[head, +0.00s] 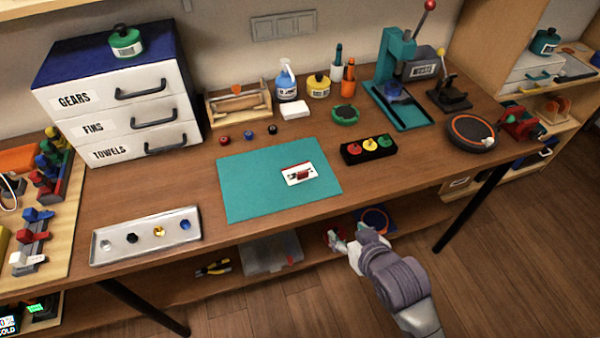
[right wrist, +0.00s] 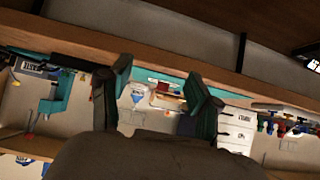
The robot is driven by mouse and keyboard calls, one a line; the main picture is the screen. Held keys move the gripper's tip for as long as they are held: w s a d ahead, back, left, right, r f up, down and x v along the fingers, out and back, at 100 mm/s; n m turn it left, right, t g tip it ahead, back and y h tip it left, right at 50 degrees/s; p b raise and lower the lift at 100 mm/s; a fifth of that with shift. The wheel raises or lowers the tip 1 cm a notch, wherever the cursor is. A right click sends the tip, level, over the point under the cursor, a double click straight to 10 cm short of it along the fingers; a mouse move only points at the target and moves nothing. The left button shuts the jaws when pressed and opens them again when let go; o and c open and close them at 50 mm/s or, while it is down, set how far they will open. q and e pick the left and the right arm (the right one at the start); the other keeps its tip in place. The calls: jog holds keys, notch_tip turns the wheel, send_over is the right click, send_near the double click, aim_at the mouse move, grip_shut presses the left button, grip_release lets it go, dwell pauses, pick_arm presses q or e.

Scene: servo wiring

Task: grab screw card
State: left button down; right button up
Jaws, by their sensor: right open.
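A white card with a dark red and black picture, which looks like the screw card (head: 299,173), lies flat on the teal mat (head: 250,195) on the workbench. My right gripper (head: 348,236) is in front of the bench's front edge, below and to the right of the card in the head view. I cannot make out the card surely there. My left gripper is not in view.
A metal tray (head: 100,250) with several small parts lies left of the mat. A black box with three coloured buttons (head: 349,153) stands right of it. A teal press (head: 385,70) stands at the back right. A lower shelf (head: 190,288) runs under the bench top.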

jog(key=w+a+r+n+t+y, duration=0.1)
jog(key=w+a+r+t+y, duration=0.15)
jog(key=w+a, duration=0.3)
send_near(303, 174)
jog(key=shift+w+a+f+p, duration=0.3)
jog(key=shift+w+a+f, duration=0.7)
jog(key=shift+w+a, duration=0.1)
jog(key=shift+w+f, duration=0.2)
jog(key=shift+w, duration=0.2)
jog(key=shift+w+a, duration=0.15)
jog(key=shift+w, duration=0.25)
jog(key=w, duration=0.2)
jog(key=w+p, duration=0.1)
jog(key=shift+w+a+f, duration=0.15)
jog(key=shift+a+f, duration=0.25)
jog(key=shift+w+a+f, duration=0.2)
jog(key=shift+w, duration=0.2)
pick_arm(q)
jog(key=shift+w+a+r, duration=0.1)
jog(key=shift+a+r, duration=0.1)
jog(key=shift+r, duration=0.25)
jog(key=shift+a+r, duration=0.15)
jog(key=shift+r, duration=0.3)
pick_arm(e)
jog(key=c, duration=1)
jog(key=shift+c, duration=0.2)
